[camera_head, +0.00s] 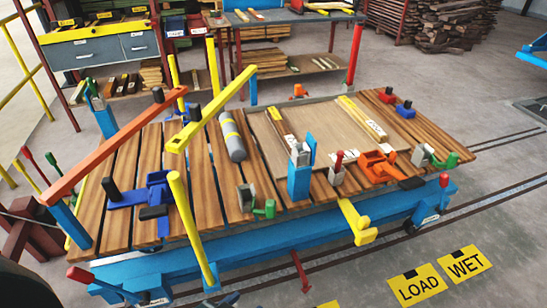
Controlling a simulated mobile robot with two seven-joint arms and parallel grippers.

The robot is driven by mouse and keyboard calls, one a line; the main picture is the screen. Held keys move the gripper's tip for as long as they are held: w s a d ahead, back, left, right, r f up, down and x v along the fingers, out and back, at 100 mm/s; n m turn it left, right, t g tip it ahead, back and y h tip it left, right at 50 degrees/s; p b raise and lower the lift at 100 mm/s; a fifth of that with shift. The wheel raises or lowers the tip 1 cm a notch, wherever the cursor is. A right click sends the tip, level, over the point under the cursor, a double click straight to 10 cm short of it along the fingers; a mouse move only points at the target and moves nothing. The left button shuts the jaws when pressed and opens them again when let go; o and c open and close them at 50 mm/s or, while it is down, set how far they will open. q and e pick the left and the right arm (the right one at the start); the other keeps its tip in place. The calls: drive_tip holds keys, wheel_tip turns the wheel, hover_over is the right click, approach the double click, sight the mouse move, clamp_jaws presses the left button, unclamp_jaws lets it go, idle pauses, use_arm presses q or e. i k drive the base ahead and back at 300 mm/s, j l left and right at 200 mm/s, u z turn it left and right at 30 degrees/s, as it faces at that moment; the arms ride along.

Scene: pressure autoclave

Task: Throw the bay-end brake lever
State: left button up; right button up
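A blue cart (290,250) with a slatted wooden deck (205,185) stands across the middle of the view. Several levers sit on it, and I cannot tell for sure which is the bay-end brake lever. A red-tipped lever (80,274) sticks out low at the cart's near left corner, beside a blue bracket. A thin red lever (300,270) hangs below the front edge. Neither of my grippers can be made out in this view.
An orange bar (115,145) and a yellow bar (210,110) rise over the cart's left half. Clamps, a grey cylinder (232,136) and a wooden tray (325,135) lie on the deck. Yellow LOAD (417,285) and WET (466,264) plates mark open floor at right, near rails.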

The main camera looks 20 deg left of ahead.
sight(76, 274)
drive_tip(key=u, duration=2.25)
drive_tip(key=j, duration=0.1)
